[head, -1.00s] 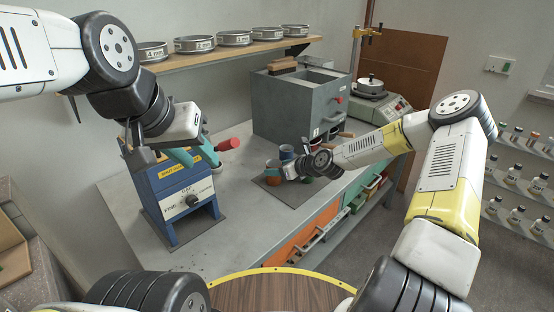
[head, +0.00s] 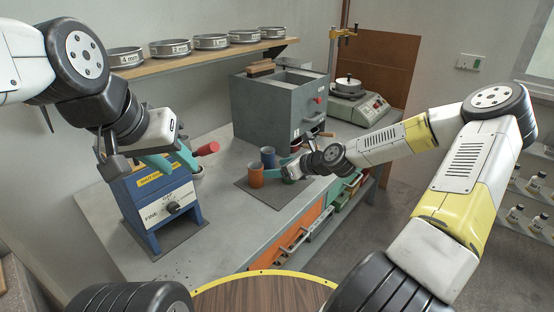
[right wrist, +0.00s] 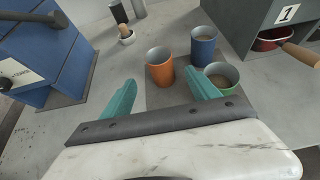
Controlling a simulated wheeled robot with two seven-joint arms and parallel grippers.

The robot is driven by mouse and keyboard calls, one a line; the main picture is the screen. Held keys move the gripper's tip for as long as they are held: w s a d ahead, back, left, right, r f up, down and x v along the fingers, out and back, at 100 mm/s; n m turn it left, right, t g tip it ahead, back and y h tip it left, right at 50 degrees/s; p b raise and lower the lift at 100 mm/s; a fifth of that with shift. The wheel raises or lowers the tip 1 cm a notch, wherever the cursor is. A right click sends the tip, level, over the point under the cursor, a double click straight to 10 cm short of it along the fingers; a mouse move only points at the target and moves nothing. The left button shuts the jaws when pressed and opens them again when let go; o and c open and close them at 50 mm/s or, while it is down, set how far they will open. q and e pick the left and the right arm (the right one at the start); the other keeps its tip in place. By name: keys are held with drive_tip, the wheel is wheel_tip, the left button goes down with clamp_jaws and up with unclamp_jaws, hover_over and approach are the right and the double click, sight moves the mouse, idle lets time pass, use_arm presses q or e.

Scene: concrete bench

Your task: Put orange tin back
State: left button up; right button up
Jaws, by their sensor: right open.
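The orange tin (head: 256,176) stands upright on a dark mat on the bench. In the right wrist view the orange tin (right wrist: 160,70) is just beyond my fingertips, roughly between their lines and clear of both. A blue tin (right wrist: 203,46) stands behind it to the right. A green tin (right wrist: 222,76) with something grainy inside stands nearer, by my right-hand finger. My right gripper (right wrist: 160,88) is open and empty, low over the bench in front of the tins. My left gripper (head: 170,160) hangs before the blue machine; its jaw gap is unclear.
The blue machine (head: 160,196) with a red-tipped handle stands at left. A grey box (head: 277,108) marked 1 stands behind the tins, with a balance (head: 352,102) to its right. Sieves line a shelf (head: 205,58) above. The bench front between machine and mat is clear.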

drive_tip(key=s+d+r+n+g+h, duration=0.3)
drive_tip(key=s+n+g+h, duration=0.1)
drive_tip(key=s+n, duration=0.7)
drive_tip(key=s+d+r+n+h, duration=0.1)
drive_tip(key=s+d+r+n, duration=0.1)
drive_tip(key=s+r+n, duration=0.6)
drive_tip(key=s+d+r+n+t+h, duration=0.1)
drive_tip(key=s+d+r+n, duration=0.1)
drive_tip(key=s+r+n, duration=0.6)
drive_tip(key=s+r, duration=0.4)
drive_tip(key=r, duration=0.1)
drive_tip(key=shift+n+t, duration=0.3)
